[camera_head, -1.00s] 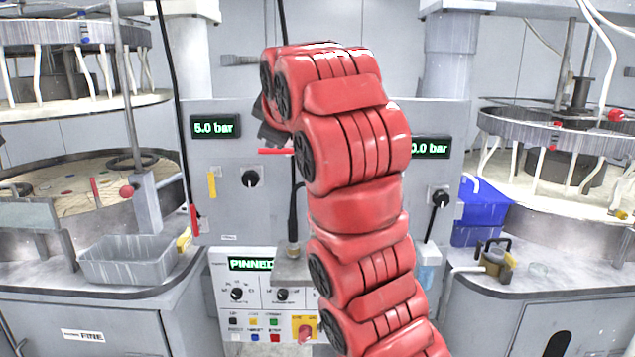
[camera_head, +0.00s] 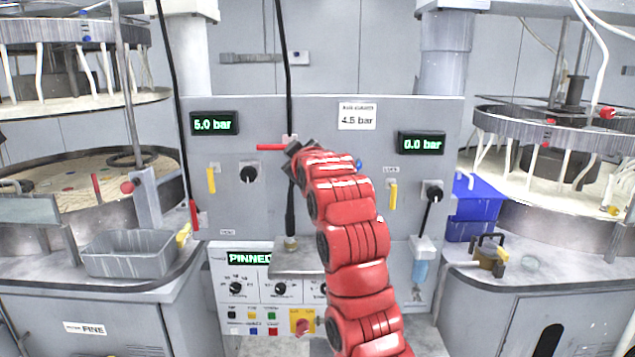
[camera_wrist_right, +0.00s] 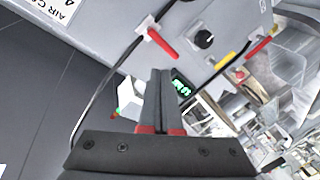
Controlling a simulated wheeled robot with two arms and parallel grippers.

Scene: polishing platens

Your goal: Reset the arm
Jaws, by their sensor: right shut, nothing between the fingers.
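My right arm, red and jointed, rises from the bottom centre of the head view. Its dark gripper (camera_head: 293,150) is in front of the grey panel (camera_head: 300,112), close by a red-handled valve (camera_head: 270,147). In the right wrist view the two dark fingers of my right gripper (camera_wrist_right: 163,72) lie together, shut and empty. The red valve handle (camera_wrist_right: 162,43) is beyond the fingertips there, with a visible gap in the picture. My left gripper is not in view.
Displays read 5.0 bar (camera_head: 214,123) and 0.0 bar (camera_head: 421,143). A grey tray (camera_head: 130,264) stands on the left counter. A blue bin (camera_head: 474,207) and a yellow-and-black object (camera_head: 490,258) stand on the right. A dark hose (camera_head: 284,60) hangs above my gripper.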

